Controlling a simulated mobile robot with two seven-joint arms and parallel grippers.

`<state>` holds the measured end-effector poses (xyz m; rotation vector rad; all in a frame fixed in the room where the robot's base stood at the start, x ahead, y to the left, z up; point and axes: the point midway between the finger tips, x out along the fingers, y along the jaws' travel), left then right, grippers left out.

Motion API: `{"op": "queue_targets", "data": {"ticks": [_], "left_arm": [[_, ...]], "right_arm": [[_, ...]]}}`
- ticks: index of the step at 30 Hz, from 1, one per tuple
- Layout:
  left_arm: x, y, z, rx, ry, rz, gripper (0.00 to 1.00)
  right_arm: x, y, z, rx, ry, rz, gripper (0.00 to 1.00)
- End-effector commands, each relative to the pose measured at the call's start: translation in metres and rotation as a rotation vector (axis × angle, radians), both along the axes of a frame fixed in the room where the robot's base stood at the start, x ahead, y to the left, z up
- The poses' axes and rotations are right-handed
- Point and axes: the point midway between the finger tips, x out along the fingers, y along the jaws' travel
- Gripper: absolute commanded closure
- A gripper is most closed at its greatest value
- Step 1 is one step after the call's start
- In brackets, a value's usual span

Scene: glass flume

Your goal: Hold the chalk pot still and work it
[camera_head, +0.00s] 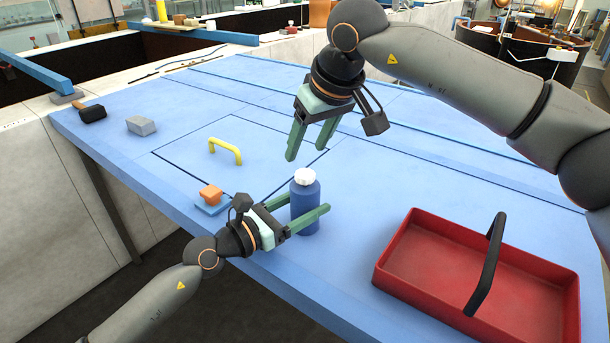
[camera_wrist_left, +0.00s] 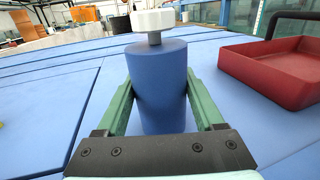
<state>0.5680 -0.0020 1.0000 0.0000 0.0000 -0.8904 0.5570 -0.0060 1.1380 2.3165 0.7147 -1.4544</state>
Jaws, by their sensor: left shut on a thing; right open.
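The chalk pot (camera_head: 305,208) is a blue cylinder with a white knobbed cap (camera_head: 304,177), standing upright on the blue table. In the left wrist view the pot (camera_wrist_left: 160,85) stands between the green fingers, and its white cap (camera_wrist_left: 153,21) sits on a short grey stem. My left gripper (camera_head: 308,209) is shut on the pot's body from the near left side. My right gripper (camera_head: 307,146) is open and empty, above and beyond the pot, its fingers pointing down and apart from the cap.
A red tray (camera_head: 408,274) with a black handle (camera_head: 487,265) stands at right. The table between pot and tray is clear.

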Motion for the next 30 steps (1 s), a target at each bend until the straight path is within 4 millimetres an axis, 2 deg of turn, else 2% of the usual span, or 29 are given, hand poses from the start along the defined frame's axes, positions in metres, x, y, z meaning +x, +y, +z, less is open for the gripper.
{"op": "queue_targets", "data": {"ticks": [2,3,10,11,20,25,30], "left_arm": [[0.0,0.0,0.0,0.001,0.001,0.0,0.94],[0.0,0.0,0.0,0.001,0.001,0.0,0.28],[0.0,0.0,0.0,0.001,0.001,0.0,0.02],[0.0,0.0,0.0,0.001,0.001,0.0,0.0],[-0.002,0.003,0.0,0.001,0.001,0.001,0.0],[-0.016,0.02,-0.001,0.003,0.001,0.0,0.0],[-0.039,0.05,-0.002,0.005,0.002,0.002,0.0]], "right_arm": [[0.0,0.0,0.0,0.0,0.0,0.001,0.38],[0.0,0.0,0.0,0.0,0.0,0.001,0.38],[0.0,0.0,0.0,0.0,-0.001,0.001,0.38],[0.0,0.0,0.0,0.0,-0.001,0.001,0.38],[0.0,0.0,0.0,0.0,-0.001,0.001,0.38],[0.0,0.0,0.0,0.0,0.0,0.001,0.38],[0.0,0.0,0.0,0.0,-0.001,0.001,0.38]]}}
